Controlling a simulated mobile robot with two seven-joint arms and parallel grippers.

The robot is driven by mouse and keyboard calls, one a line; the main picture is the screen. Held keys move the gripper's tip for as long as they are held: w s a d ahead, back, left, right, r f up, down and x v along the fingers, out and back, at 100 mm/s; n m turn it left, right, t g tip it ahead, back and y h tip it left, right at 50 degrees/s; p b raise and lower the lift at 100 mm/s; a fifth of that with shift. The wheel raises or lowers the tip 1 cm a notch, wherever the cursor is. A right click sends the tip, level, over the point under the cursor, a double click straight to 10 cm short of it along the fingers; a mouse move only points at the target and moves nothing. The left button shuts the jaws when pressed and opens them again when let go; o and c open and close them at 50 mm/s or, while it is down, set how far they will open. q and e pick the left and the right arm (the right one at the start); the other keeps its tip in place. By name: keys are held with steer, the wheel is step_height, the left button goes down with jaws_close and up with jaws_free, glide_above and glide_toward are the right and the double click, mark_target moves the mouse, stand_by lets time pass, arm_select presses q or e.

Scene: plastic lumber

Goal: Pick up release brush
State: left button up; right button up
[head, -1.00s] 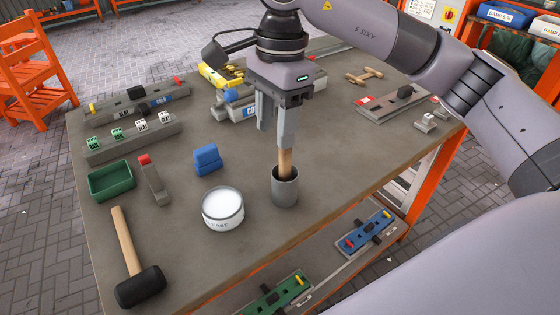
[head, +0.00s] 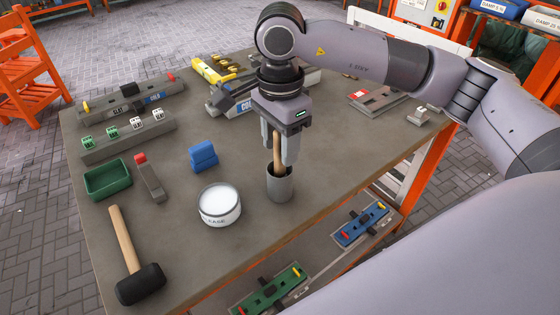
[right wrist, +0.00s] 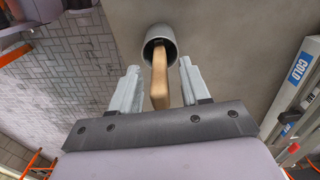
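The release brush (head: 279,152) stands in a grey cup (head: 280,187) near the table's front edge, and only its wooden handle shows. Its head is hidden inside the cup. My right gripper (head: 279,158) points down above the cup with its fingers apart, one on each side of the handle. In the right wrist view, the handle (right wrist: 160,80) lies between the open fingers (right wrist: 160,68), with visible gaps and no clear contact. The cup (right wrist: 159,42) shows beyond the fingertips. My left gripper is not in view.
A white round tub (head: 219,205) stands left of the cup, with a blue block (head: 203,156) behind it. A mallet (head: 132,258), a green tray (head: 107,181) and a grey bar with a red end (head: 150,178) lie farther left. Fixtures fill the table's back.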

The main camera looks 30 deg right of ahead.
jaws_close()
steer(key=shift+r, duration=0.15)
steer(key=shift+r, duration=0.55)
step_height(320, 180, up, 9)
steer(key=shift+f, duration=0.2)
step_height(320, 180, up, 10)
steer(key=p, duration=0.1)
steer(key=shift+p, duration=0.3)
